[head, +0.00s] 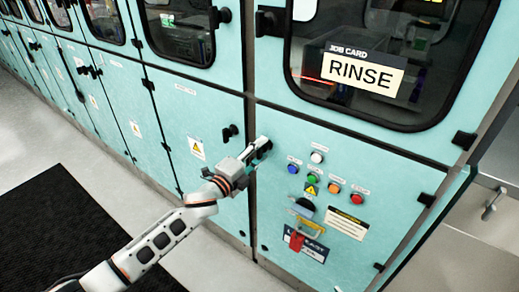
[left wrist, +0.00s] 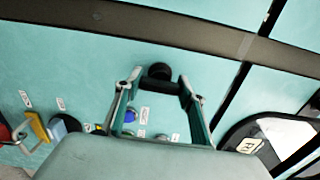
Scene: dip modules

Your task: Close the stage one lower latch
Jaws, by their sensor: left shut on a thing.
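My left gripper (head: 262,148) is at the left edge of the lower teal panel under the window with the RINSE card. It is shut on a black latch knob (head: 266,144), which the fingers partly cover. In the left wrist view, the black latch knob (left wrist: 160,70) shows between the tips of my left gripper (left wrist: 158,84). Another black latch (head: 230,131) stands free on the neighbouring lower panel to the left. I cannot read any stage label on either latch. My right gripper is not in view.
Coloured buttons (head: 312,180) sit right of the gripper, with a red lockout tag (head: 297,240) and a yellow part below them. The RINSE card (head: 362,74) is on the window above. A dark floor mat (head: 60,235) lies at the left; the floor beside it is clear.

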